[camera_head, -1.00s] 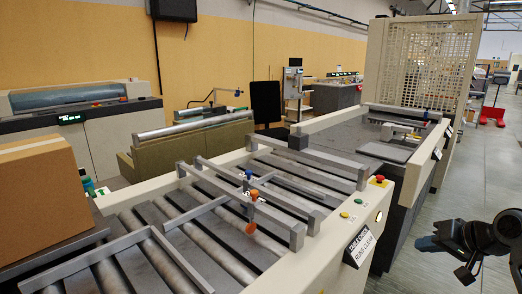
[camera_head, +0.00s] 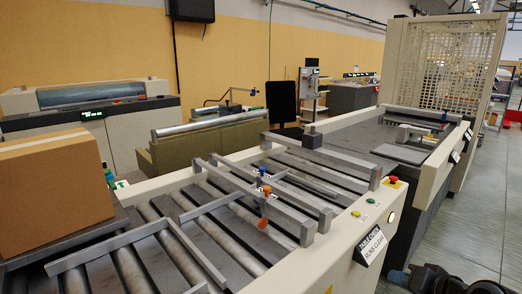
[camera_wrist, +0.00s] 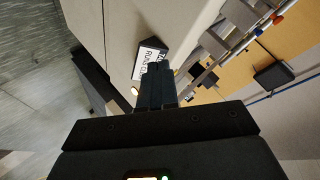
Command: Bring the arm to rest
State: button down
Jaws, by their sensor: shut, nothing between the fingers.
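My gripper (camera_wrist: 156,85) shows in the wrist view with its dark fingers together and nothing between them. Beyond the fingertips in that view is the pale side of the roller table with its black-and-white sign (camera_wrist: 148,60). In the head view part of my dark arm (camera_head: 438,280) shows at the bottom right corner, beside the table's side wall. The gripper's tips cannot be made out clearly there.
The roller table (camera_head: 345,225) carries grey bars and small orange and blue knobs. A red button (camera_head: 393,180) sits on its edge. A cardboard box (camera_head: 52,195) stands at the left. A tall mesh guard (camera_head: 445,60) stands at the back right. The floor (camera_head: 475,235) at right is clear.

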jog(key=s+a+f+t+h, duration=0.1)
jog(key=s+a+f, duration=0.4)
jog(key=s+a, duration=0.5)
jog(key=s+a+f+h, duration=0.1)
jog(key=s+a, duration=0.2)
jog(key=s, duration=0.3)
jog(key=s+a+h, duration=0.1)
jog(key=s+a, duration=0.2)
jog(key=s, duration=0.2)
jog(key=s+r+n+t, duration=0.1)
jog(key=s+r+n, duration=0.1)
jog(key=s+r, duration=0.2)
jog(key=s+d+r+n+t, duration=0.1)
jog(key=s+r, duration=0.3)
jog(key=s, duration=0.7)
jog(key=s+d+r+n, duration=0.1)
jog(key=s+r+n, duration=0.2)
jog(key=s, duration=0.5)
jog(key=shift+r+n+t+y+b, duration=0.3)
jog(key=shift+r+t, duration=0.1)
jog(key=shift+r, duration=0.5)
jog(key=shift+s, duration=0.1)
